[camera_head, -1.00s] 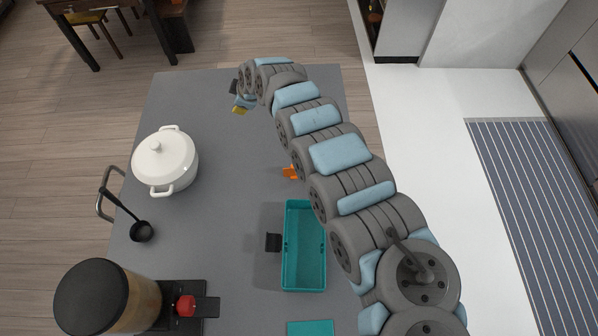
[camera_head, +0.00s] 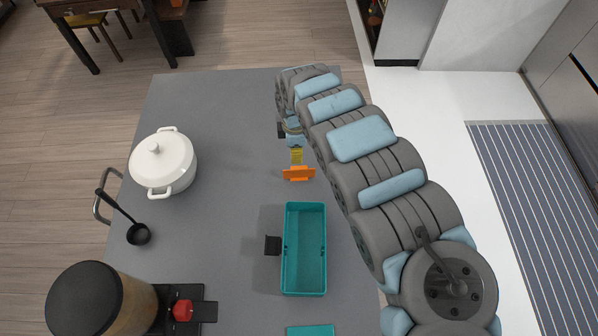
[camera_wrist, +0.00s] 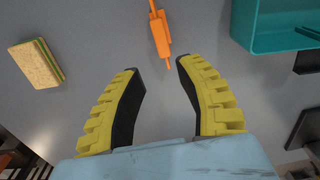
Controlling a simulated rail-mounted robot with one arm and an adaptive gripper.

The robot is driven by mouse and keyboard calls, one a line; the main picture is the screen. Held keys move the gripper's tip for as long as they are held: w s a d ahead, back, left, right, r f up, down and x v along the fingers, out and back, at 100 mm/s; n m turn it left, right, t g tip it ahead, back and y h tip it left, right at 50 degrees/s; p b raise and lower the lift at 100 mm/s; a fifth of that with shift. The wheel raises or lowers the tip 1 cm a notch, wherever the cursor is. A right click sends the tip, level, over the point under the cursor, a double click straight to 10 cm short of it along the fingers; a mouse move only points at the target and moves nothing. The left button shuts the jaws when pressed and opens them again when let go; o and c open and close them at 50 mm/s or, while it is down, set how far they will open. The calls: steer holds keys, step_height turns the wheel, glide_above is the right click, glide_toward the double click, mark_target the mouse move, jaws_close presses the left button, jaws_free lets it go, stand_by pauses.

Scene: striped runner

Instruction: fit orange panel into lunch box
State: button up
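The orange panel (camera_head: 299,174) stands on the grey table just behind the teal lunch box (camera_head: 289,250). In the wrist view the panel (camera_wrist: 160,34) shows beyond my fingertips, seen edge-on and narrow. My gripper (camera_head: 296,157) is close to the panel on its far side. In the wrist view its two yellow fingers (camera_wrist: 160,72) are apart with nothing between them. The lunch box is open and empty inside, and its corner (camera_wrist: 262,42) shows at the upper right of the wrist view.
A teal flat piece (camera_head: 310,331) lies in front of the box, and a black block (camera_head: 272,245) touches or nearly touches its left side. A sponge (camera_wrist: 37,64) shows in the wrist view. A white pot (camera_head: 163,165), a ladle (camera_head: 137,233) and a coffee machine (camera_head: 100,300) stand left.

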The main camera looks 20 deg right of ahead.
mark_target(297, 168)
step_height(297, 168, down, 6)
steer(key=shift+a+f, duration=0.1)
steer(key=shift+f, duration=0.1)
steer(key=shift+s+f, duration=0.15)
steer(key=shift+f, duration=1)
steer(key=shift+s+d+f+p, duration=0.15)
steer(key=shift+d+f+p, duration=0.25)
steer(key=shift+f, duration=1.55)
steer(key=shift+c, duration=0.4)
jaws_close()
